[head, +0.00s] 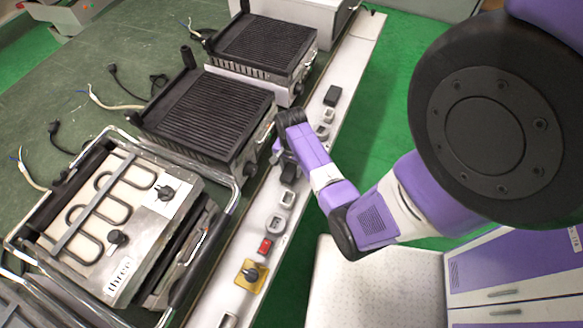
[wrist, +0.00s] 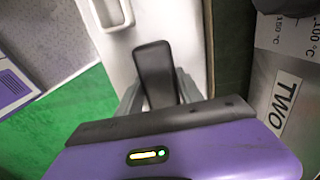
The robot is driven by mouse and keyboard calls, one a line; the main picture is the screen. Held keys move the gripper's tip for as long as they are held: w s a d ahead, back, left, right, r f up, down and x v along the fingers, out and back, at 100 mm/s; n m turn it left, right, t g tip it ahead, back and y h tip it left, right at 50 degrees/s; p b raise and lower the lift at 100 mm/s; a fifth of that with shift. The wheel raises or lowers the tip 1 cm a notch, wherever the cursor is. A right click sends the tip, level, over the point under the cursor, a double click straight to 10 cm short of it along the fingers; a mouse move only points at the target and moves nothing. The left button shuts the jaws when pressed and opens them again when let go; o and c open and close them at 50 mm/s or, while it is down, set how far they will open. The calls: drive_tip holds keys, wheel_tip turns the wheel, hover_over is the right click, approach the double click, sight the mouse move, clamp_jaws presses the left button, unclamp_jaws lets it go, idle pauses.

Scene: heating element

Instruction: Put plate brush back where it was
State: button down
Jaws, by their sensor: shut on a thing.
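A black oblong piece, which I take to be the plate brush (wrist: 155,68), stands out between the grey fingers of my gripper (wrist: 160,92) in the wrist view. My gripper is shut on it. It is over or on the white rail (head: 262,215), beside the row of fittings; I cannot tell whether it touches the rail. In the head view, my gripper (head: 284,160) is at the rail near the middle grill, and the dark brush (head: 289,173) shows just below it, partly hidden. Its bristles cannot be made out.
Two ribbed grills (head: 210,112) (head: 268,43) and an open heating-element unit (head: 110,215) stand on the green bench left of the rail. The rail carries white sockets (head: 287,198), a red switch (head: 265,246), a yellow knob plate (head: 251,274) and a black block (head: 332,95).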

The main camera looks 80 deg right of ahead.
sight(291, 168)
drive_tip(key=c, duration=0.8)
unclamp_jaws()
drive_tip(key=shift+o, duration=0.2)
wheel_tip(291, 168, up, 12)
drive_tip(key=p, duration=0.1)
drive_tip(key=a+n+t+h, duration=0.4)
drive_tip(key=a+n+t, duration=0.5)
drive_tip(key=a, duration=1)
drive_tip(key=s+a+r+n+t+y, duration=0.2)
drive_tip(key=a+r+n, duration=0.3)
drive_tip(key=r, duration=0.7)
drive_tip(key=s+a+r+n+t+y, duration=0.2)
drive_tip(key=a+r+n, duration=0.4)
drive_tip(key=r, duration=0.6)
drive_tip(key=shift+s+a+n+t, duration=0.3)
drive_tip(key=shift+s+a+t, duration=0.4)
drive_tip(key=shift+a+t, duration=0.3)
